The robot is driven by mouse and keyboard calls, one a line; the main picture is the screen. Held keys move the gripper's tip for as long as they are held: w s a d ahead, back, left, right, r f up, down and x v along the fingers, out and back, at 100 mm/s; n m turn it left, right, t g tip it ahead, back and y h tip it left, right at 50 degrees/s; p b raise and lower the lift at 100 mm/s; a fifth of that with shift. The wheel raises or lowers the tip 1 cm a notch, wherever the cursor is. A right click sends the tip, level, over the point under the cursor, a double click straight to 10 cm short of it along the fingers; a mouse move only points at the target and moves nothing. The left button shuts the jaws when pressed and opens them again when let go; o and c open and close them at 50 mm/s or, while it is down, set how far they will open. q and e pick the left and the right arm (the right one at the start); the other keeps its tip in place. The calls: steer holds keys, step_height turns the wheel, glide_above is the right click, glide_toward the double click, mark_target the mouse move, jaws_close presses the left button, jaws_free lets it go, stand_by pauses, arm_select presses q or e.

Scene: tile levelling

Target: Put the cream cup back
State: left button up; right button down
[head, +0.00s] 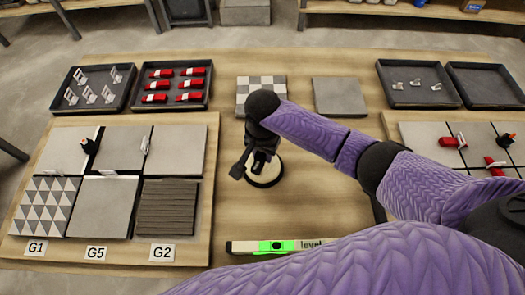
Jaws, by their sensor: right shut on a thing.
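The cream cup (267,182) is a round cream disc with a dark rim and a black handle on top. It is upright at the middle of the wooden table, low over or on the tabletop; I cannot tell if it touches. My right gripper (256,162) comes down over it from above and is shut on its black handle, hiding part of the cup. My left gripper is not in view.
Left is a board (211,150) with tiles, clips and labels G1, G5, G2. Trays of clips (72,107) and red wedges (206,104) stand behind it. A checkered tile (247,84), a grey tile (338,97) and a level (240,247) lie nearby. Bare wood surrounds the cup.

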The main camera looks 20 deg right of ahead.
steer(key=shift+c, duration=2.2)
jaws_free()
step_height(320, 180, up, 12)
steer(key=p, duration=0.5)
steer(key=shift+f, duration=0.15)
steer(key=shift+r, duration=0.25)
